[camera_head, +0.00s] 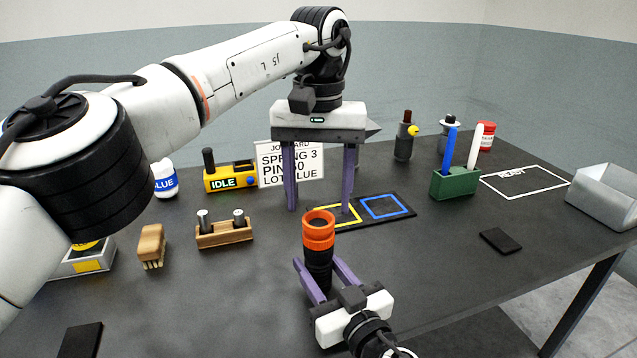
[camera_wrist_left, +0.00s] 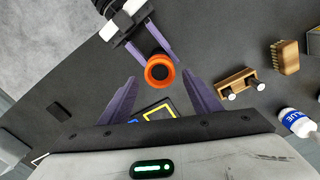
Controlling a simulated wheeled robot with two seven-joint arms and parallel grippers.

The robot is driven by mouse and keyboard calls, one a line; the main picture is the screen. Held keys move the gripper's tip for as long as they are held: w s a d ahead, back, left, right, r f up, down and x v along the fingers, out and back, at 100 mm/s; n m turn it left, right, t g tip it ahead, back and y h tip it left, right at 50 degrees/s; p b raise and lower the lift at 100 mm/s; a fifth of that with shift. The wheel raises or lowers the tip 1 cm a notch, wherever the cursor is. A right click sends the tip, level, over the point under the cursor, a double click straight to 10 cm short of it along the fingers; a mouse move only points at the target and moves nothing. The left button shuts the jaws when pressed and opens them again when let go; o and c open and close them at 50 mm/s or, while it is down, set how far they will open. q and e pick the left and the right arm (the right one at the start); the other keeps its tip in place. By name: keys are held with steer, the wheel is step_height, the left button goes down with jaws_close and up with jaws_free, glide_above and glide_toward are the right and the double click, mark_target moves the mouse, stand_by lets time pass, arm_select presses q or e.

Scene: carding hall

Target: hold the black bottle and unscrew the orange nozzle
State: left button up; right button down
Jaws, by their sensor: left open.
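The black bottle (camera_head: 318,279) stands upright near the front middle of the table, with the orange nozzle (camera_head: 318,230) on top. The nozzle also shows from above in the left wrist view (camera_wrist_left: 160,70). My right gripper (camera_head: 318,263) comes in from the front, its purple fingers shut on the bottle below the nozzle. My left gripper (camera_head: 319,209) points down, open and empty, above and behind the nozzle in the head view. In the left wrist view the nozzle appears between its fingertips, clear of both. The bottle's base is partly hidden by the right gripper.
A black mat with yellow and blue squares (camera_head: 385,207) lies behind the bottle. A wooden holder (camera_head: 224,235), a brush (camera_head: 151,245) and a yellow IDLE box (camera_head: 231,178) stand left. A green pen holder (camera_head: 455,183) and a grey bin (camera_head: 604,195) stand right. A sign (camera_head: 305,163) stands behind.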

mark_target(318, 219)
arm_select(q)
step_height(318, 219, down, 6)
steer(key=shift+f, duration=0.1)
stand_by(0.4)
